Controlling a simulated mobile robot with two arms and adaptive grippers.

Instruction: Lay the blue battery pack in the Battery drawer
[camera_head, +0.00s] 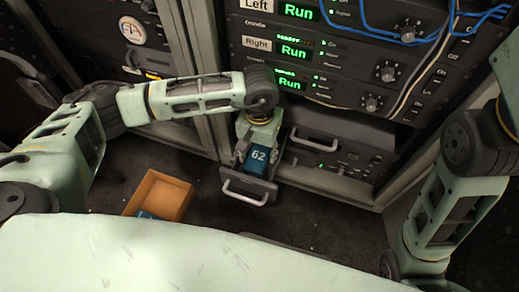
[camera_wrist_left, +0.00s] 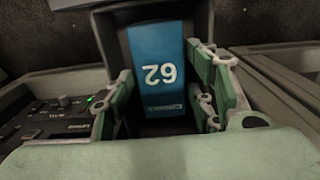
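The blue battery pack (camera_head: 258,158), marked 62, lies in an open drawer (camera_head: 236,187) low in the rack. In the left wrist view the pack (camera_wrist_left: 160,70) fills the middle, with dark drawer walls around it. My left gripper (camera_head: 246,153) reaches down over the drawer. Its fingers (camera_wrist_left: 168,100) stand on either side of the pack, with visible gaps, so it looks open. Whether the pack rests fully on the drawer floor cannot be told. No drawer label is readable. My right arm shows at the right edge, but its gripper is out of view.
An open cardboard box (camera_head: 173,192) with a blue item (camera_head: 146,215) in it sits on the dark floor to the left. Rack units (camera_head: 300,50) with knobs and blue cables stand behind. Another handled panel (camera_head: 320,137) is right of the drawer.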

